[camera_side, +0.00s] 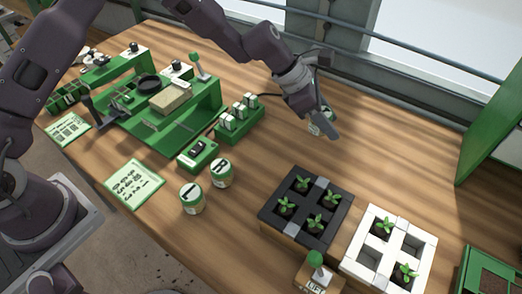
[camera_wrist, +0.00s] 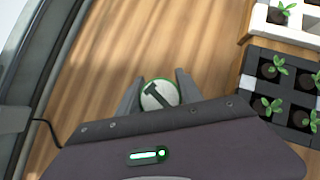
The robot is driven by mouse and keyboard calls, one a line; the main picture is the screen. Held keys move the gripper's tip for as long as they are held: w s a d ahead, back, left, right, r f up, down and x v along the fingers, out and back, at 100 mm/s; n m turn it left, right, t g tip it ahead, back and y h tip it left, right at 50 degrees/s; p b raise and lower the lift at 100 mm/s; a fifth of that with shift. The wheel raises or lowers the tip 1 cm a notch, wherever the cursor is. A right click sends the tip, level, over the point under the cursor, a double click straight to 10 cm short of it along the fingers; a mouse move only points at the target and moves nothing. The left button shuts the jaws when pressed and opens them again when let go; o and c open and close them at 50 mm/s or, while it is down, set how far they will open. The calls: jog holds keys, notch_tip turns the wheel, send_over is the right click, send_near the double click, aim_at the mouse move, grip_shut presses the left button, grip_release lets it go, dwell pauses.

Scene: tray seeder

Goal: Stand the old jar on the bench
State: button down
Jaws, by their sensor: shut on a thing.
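My gripper (camera_side: 322,126) is shut on a jar (camera_wrist: 158,95) over the back part of the bench (camera_side: 380,150). In the wrist view the jar's round white lid, with a green rim and a dark bar mark, sits between the two fingers. In the side view the jar is mostly hidden by the fingers. I cannot tell whether its base touches the wood. Two similar jars, one at the front (camera_side: 191,198) and one just behind it (camera_side: 221,173), stand upright on the bench, with pale bodies, green rims and dark marks on their lids.
A black seedling tray (camera_side: 263,215) and a white one (camera_side: 432,240) stand at the front right. The green seeder (camera_side: 200,110), a rack of small packets (camera_side: 240,125) and a small green box (camera_side: 197,152) are left. Bare wood lies around my gripper; a rail runs behind.

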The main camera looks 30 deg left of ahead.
jog(key=s+a+r+n+t+y, duration=0.1)
jog(key=s+a+n, duration=0.25)
jog(key=a, duration=0.25)
jog(key=s+a+r+n+t+y, duration=0.1)
jog(key=s+a+n+t, duration=0.1)
jog(key=s+a, duration=0.35)
jog(key=shift+y, duration=0.3)
jog(key=f, duration=0.6)
jog(key=a+f, duration=0.1)
jog(key=f, duration=0.2)
jog(key=shift+w+f, duration=0.25)
jog(key=shift+w, duration=0.1)
jog(key=shift+f, duration=0.1)
jog(key=c, duration=0.8)
grip_release()
jog(key=shift+o, duration=0.2)
